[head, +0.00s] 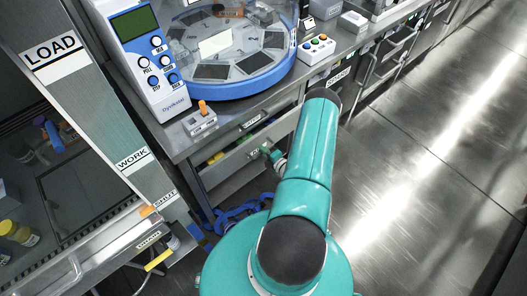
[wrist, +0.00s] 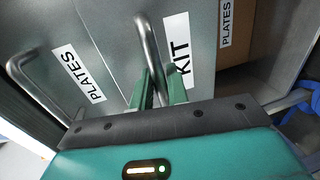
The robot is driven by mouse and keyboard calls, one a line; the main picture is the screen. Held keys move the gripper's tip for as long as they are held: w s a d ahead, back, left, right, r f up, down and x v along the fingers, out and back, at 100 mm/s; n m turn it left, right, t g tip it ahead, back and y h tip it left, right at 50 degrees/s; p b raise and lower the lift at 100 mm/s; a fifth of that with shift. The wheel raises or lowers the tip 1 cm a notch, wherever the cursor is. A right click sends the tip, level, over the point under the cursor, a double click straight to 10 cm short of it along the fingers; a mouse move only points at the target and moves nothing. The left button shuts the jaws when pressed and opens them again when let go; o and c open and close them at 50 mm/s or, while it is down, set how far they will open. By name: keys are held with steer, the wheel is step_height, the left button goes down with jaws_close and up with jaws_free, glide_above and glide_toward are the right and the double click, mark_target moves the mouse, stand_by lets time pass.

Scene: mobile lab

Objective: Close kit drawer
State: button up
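The kit drawer (head: 247,153) stands pulled out under the bench in the head view, with small coloured items visible in the gap behind its front. Its grey front carries a KIT label (wrist: 181,48) in the wrist view. A metal bar handle (wrist: 149,48) runs beside that label. My gripper (wrist: 162,84) is at this handle, with one green finger on each side of the bar. The fingers are close together and appear shut on it; the lower end of the bar is hidden behind the palm. In the head view my gripper (head: 271,156) is small and partly hidden by my arm.
Another front labelled PLATES (wrist: 84,75) with its own handle (wrist: 35,88) lies left in the wrist view. A brown surface labelled PLATES (wrist: 240,35) is at right. A blue-rimmed carousel (head: 240,85) stands on the bench. The floor (head: 430,170) at right is clear.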

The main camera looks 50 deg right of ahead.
mark_target(256, 145)
jaws_close()
steer(key=shift+r+x, duration=0.25)
steer(key=shift+x, duration=0.9)
steer(key=shift+r+x, duration=0.2)
steer(key=shift+x, duration=0.9)
steer(key=shift+o, duration=2.2)
jaws_free()
steer(key=shift+w, duration=0.2)
steer(key=shift+s, duration=0.15)
steer(key=v, duration=1.3)
steer(key=shift+s, duration=0.35)
steer(key=shift+a+r, duration=0.1)
steer(key=shift+r, duration=0.05)
